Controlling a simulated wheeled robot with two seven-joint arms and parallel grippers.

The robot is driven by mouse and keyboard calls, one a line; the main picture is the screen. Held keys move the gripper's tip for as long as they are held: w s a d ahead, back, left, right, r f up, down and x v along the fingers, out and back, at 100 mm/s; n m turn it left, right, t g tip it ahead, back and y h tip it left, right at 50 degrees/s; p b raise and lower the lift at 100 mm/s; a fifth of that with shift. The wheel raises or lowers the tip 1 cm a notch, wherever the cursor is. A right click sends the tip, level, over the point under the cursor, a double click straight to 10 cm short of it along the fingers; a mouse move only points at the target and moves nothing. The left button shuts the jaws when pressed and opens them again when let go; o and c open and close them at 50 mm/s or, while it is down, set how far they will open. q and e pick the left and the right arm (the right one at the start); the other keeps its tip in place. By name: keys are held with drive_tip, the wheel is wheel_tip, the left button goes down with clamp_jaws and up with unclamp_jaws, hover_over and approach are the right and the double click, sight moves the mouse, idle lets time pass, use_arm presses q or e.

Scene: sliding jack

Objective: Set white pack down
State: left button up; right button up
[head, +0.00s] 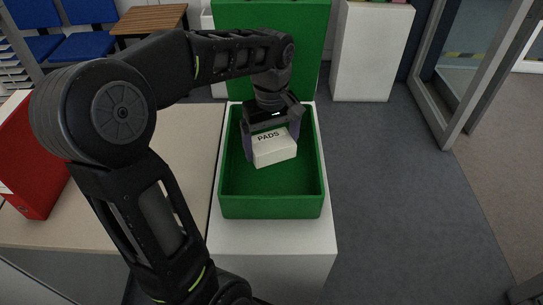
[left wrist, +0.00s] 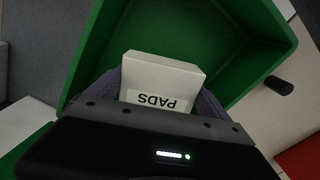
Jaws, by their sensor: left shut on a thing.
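The white pack (head: 274,149) is a small box marked "PADS". My left gripper (head: 272,145) is shut on it, with one finger on each side. In the head view the pack shows inside the outline of the open green case (head: 271,209). Whether it touches the case floor I cannot tell. The left wrist view also shows the pack (left wrist: 162,78) between the fingers, with the green case walls (left wrist: 235,25) around it. My right gripper is not in view.
The green case stands on a white stand (head: 270,240), its lid (head: 262,40) raised at the back. A beige table (head: 180,200) with a red box (head: 35,170) is at the left. A white cabinet (head: 370,55) stands behind. The floor (head: 400,200) at the right is clear.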

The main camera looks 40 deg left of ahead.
sight(271, 167)
use_arm(q)
drive_tip(key=shift+f, duration=0.4)
drive_tip(key=shift+f, duration=1.85)
drive_tip(key=shift+f, duration=0.2)
drive_tip(key=o, duration=1.1)
drive_tip(key=shift+r, duration=0.2)
wheel_tip(271, 167, up, 12)
drive_tip(key=shift+r, duration=0.1)
